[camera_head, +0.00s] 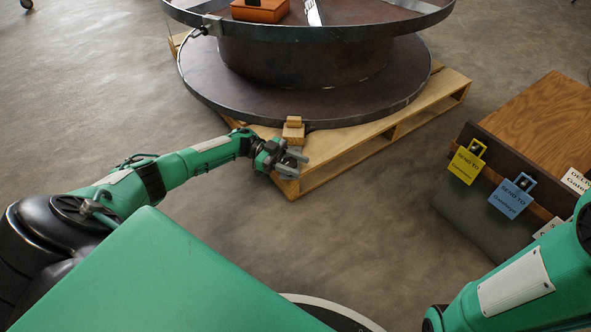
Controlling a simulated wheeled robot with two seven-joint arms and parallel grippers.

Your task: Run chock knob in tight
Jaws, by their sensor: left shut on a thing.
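A steel reel (300,88) stands on a wooden pallet (440,95). A small light wooden chock (293,130) sits on the pallet's near corner, against the rim of the reel's lower flange. My left gripper (294,164) is at that corner, just in front of and below the chock. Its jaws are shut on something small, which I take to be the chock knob. The fingers mostly hide the knob, so I cannot tell how far in it sits. My right arm comes in at the lower right, but its gripper is outside the view.
An orange-brown box (260,10) lies on the reel's upper flange. At the right stands a wood-topped bench (545,110) with a yellow tag (466,162), a blue tag (512,195) and white tags hanging on its side. The concrete floor between pallet and bench is clear.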

